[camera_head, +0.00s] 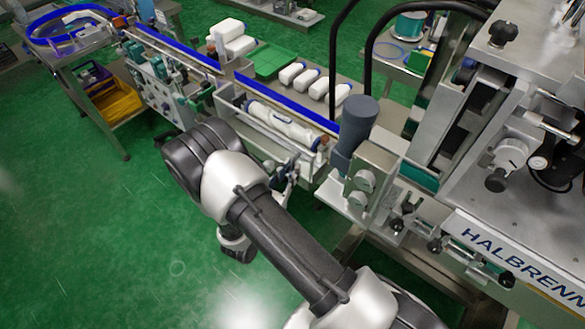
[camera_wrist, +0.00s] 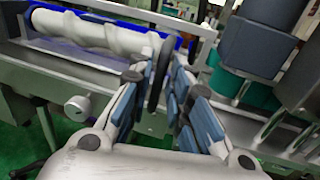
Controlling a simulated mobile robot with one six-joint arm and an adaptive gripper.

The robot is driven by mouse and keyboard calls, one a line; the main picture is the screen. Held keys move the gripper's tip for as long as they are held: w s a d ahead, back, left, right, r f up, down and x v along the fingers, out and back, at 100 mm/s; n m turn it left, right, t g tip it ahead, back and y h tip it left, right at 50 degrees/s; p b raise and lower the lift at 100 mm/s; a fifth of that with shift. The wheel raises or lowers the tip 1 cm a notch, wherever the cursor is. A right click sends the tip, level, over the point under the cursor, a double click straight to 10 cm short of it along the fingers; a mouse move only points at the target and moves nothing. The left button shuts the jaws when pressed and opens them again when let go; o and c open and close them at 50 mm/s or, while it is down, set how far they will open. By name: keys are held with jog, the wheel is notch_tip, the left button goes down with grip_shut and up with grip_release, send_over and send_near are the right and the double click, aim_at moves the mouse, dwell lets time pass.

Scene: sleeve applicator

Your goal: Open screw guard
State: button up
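The white spiral screw (camera_head: 282,122) lies lengthwise in a grey metal frame beside the conveyor in the head view. It also shows at the upper left of the wrist view (camera_wrist: 95,32). The screw guard (camera_wrist: 150,14) shows as a pale rail over the screw; any clear panel is hard to make out. My gripper (camera_wrist: 165,82) has its blue-padded fingers apart at the screw's right end. A dark oval part (camera_wrist: 160,72), perhaps a handle, shows between the fingertips; I cannot tell whether they touch it. In the head view my gripper (camera_head: 290,172) is small and partly hidden.
A dark grey cylinder (camera_head: 357,122) stands just right of the screw. Several white bottles (camera_head: 291,73) and a green tray (camera_head: 270,60) lie behind the blue-edged conveyor (camera_head: 290,98). The HALBRENN machine (camera_head: 520,262) fills the right. Green floor (camera_head: 90,225) is open at left.

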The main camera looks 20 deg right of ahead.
jog(key=shift+x, duration=0.9)
jog(key=shift+c, duration=0.2)
grip_shut()
